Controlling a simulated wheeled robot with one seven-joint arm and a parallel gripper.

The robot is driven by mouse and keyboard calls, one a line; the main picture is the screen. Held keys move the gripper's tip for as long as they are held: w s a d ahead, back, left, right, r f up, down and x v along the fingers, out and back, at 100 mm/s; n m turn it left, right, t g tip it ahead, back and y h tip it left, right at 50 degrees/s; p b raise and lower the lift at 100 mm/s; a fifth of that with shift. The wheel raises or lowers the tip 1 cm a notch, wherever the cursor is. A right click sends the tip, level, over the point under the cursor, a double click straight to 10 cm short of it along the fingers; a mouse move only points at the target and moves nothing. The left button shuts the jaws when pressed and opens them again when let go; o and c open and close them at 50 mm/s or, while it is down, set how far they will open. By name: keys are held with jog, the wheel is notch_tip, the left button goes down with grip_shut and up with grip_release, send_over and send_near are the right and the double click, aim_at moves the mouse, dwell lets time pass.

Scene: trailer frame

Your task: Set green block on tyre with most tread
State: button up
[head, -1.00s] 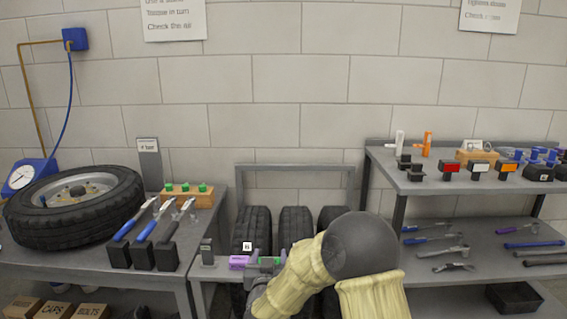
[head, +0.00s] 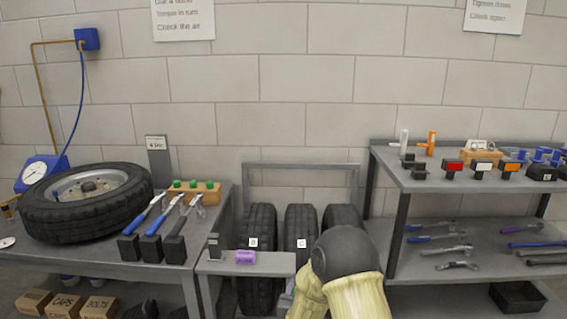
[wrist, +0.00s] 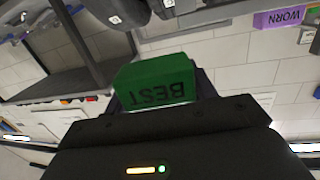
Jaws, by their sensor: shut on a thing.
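The green block (wrist: 152,76), marked BEST, is between the fingers of my gripper (wrist: 160,92) in the wrist view. My gripper is shut on it and holds it clear of the bench. Three dark tyres stand side by side in a rack in the head view: the left tyre (head: 258,225), the middle tyre (head: 301,222) and the right tyre (head: 343,217). The left and middle ones carry small white letter tags. My arm hides the lower right tyre and most of my gripper. The tread depths are too small to compare.
A purple block (head: 245,257) lies on the small shelf (head: 273,263) before the tyres; in the wrist view it reads WORN. A large wheel (head: 88,205) and wrenches lie on the left bench. A two-level tool shelf (head: 390,205) stands at right.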

jog(key=s+d+f+m+h, duration=0.1)
jog(key=s+d+f+h, duration=0.1)
jog(key=s+d+f, duration=0.55)
jog(key=w+d+r+n+y+p, duration=0.1)
jog(key=r+y+p, duration=0.1)
jog(key=r+p, duration=0.6)
jog(key=w+d+r+n+y+p, duration=0.1)
jog(key=r+p, duration=0.8)
jog(key=p, duration=1.2)
jog(key=shift+w+r+n+t+y, duration=0.3)
jog(key=shift+w+n+y, duration=0.4)
jog(key=shift+y, duration=0.4)
jog(key=shift+s+f, duration=0.1)
jog(key=s, duration=0.1)
jog(key=s+r, duration=0.2)
jog(key=s, duration=0.1)
jog(key=shift+s+d+r, duration=0.1)
